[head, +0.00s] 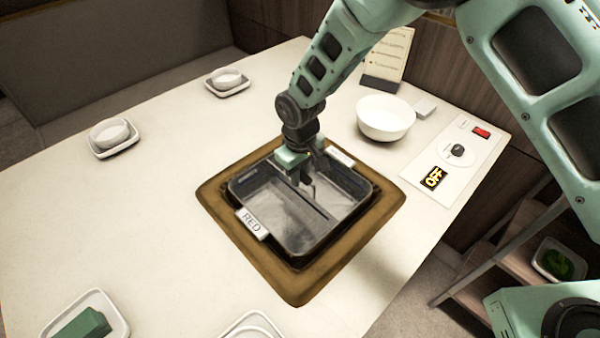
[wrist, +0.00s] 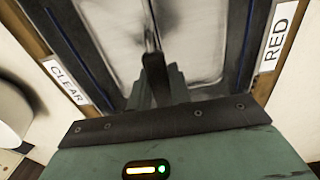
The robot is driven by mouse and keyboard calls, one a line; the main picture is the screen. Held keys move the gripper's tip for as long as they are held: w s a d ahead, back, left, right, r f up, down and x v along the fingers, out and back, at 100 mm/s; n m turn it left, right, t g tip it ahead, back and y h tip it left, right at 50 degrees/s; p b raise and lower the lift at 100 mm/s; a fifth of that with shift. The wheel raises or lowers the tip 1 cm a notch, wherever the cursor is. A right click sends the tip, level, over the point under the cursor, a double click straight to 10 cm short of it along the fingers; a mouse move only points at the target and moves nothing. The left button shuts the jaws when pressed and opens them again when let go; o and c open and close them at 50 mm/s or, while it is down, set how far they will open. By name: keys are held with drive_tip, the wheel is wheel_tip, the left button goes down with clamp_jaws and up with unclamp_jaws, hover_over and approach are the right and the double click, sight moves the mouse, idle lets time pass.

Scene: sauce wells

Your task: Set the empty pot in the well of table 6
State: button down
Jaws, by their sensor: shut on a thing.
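The empty pot (head: 322,222) is a square metal pot split in two by a central divider. It is within the brown-framed well (head: 300,288) of the table; I cannot tell whether it rests on the bottom of the well. My gripper (head: 306,184) is above the middle of the pot, pointing down, shut on the pot at its divider. In the wrist view the pot (wrist: 205,40) fills the upper middle, with my gripper (wrist: 152,60) at its divider. A RED label (head: 252,223) is at the front left side, and a CLEAR label (head: 341,156) at the opposite side.
A white bowl (head: 385,117) and a menu stand (head: 388,62) are behind the well. A control panel (head: 455,152) reading OFF is at the right. Small dishes (head: 114,136) sit at the left and back; a green block (head: 84,328) lies on a front-left plate. A shelf (head: 500,255) stands beyond the right edge.

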drive_tip(key=shift+f, duration=0.3)
idle(0.5)
drive_tip(key=shift+c, duration=2)
unclamp_jaws()
drive_tip(key=shift+f+b, duration=0.1)
drive_tip(key=shift+b, duration=0.2)
drive_tip(key=shift+r+p, duration=3.65)
drive_tip(key=shift+r, duration=2)
drive_tip(key=shift+f, duration=0.1)
